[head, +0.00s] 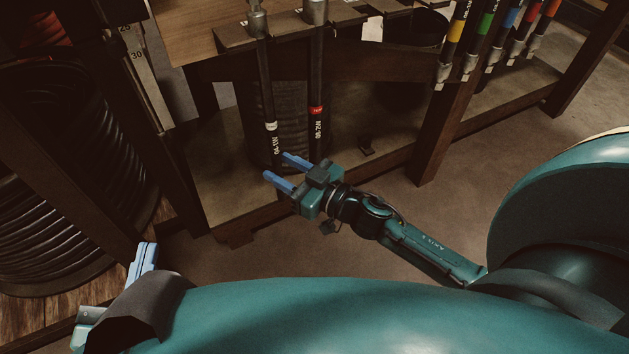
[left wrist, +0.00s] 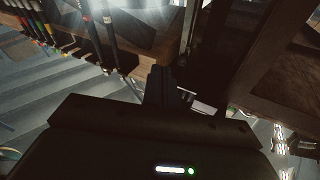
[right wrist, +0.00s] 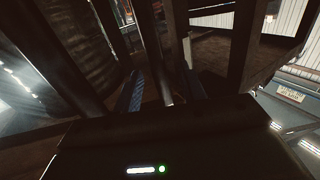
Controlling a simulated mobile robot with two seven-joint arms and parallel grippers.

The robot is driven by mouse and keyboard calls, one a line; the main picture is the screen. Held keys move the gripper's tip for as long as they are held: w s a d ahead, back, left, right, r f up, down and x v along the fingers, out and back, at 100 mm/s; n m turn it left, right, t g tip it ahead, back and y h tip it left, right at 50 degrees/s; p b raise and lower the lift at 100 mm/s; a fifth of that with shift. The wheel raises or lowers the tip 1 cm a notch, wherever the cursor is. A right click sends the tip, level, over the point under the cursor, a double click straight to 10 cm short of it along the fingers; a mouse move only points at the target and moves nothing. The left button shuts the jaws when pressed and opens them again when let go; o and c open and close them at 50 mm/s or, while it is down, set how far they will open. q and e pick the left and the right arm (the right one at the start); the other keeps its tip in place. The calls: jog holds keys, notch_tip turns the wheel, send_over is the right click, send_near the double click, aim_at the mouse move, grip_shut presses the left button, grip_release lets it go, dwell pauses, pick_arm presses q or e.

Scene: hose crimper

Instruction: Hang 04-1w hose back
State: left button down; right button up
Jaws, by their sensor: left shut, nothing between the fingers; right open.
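The 04-1W hose (head: 266,90) is black with a white band and hangs upright from the wooden rack's notched bracket (head: 285,33). Its metal top fitting sits at the bracket. My right gripper (head: 278,165) is open at the hose's lower end, with its blue fingertips on either side of it. In the right wrist view, a dark hose (right wrist: 151,45) runs down between the open fingers (right wrist: 165,88). I cannot tell whether they touch it. My left gripper (head: 148,256) is shut and empty at lower left, away from the hose; its closed fingers also show in the left wrist view (left wrist: 160,82).
A red-banded hose (head: 317,85) hangs close to the right of the 04-1W hose. Several colour-banded hoses (head: 483,48) hang further right. A wooden post (head: 449,115) stands between. Coiled black hose (head: 45,170) fills the left rack. Open floor (head: 390,200) lies right of my right gripper.

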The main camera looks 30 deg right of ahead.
jog(key=p+v, duration=0.1)
jog(key=v, duration=1)
jog(key=shift+s+p, duration=0.2)
jog(key=shift+p, duration=0.15)
